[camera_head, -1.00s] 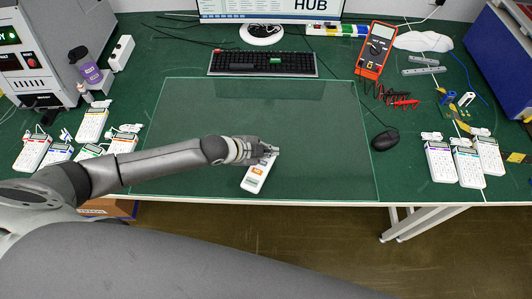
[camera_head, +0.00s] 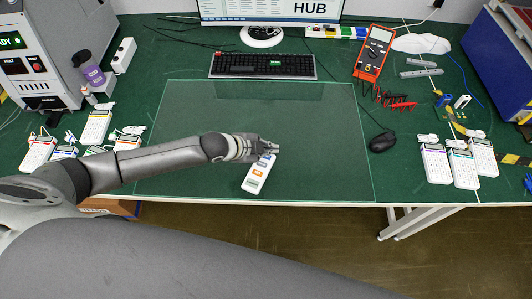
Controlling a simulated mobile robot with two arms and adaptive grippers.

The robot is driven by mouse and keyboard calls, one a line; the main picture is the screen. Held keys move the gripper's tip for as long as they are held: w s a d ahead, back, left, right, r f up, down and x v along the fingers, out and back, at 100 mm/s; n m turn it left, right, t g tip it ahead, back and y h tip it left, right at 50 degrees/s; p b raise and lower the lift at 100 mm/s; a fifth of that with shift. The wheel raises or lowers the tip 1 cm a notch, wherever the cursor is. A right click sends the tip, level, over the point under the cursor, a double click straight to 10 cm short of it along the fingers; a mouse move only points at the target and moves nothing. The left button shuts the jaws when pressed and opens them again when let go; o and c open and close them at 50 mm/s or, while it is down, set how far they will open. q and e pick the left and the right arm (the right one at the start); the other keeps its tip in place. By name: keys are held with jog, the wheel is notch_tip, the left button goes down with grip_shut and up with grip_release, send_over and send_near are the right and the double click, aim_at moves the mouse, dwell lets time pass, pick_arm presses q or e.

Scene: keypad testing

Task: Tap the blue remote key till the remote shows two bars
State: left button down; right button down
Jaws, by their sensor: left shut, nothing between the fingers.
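The white remote (camera_head: 250,186) lies tilted on the clear mat in front of me, with an orange key (camera_head: 258,173) near its middle. A small blue key (camera_head: 263,165) shows above the orange one, close to my gripper. A grey-green patch sits near the remote's lower end, too small to read any bars. My left gripper (camera_head: 274,148) is shut and empty at the remote's upper end, partly hiding that end. I cannot tell whether it touches the remote. My right gripper is not in view.
The clear mat (camera_head: 330,150) has free room around the remote. A black keyboard (camera_head: 262,66) and monitor stand behind, a mouse (camera_head: 382,142) and orange multimeter (camera_head: 374,50) to the right. Several white handsets lie at left and right.

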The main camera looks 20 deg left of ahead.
aim_at(268, 158)
pick_arm(q)
notch_tip(268, 158, up, 4)
jog(key=p, duration=0.2)
jog(key=shift+f+p, duration=0.1)
jog(key=shift+p, duration=0.3)
dwell(0.4)
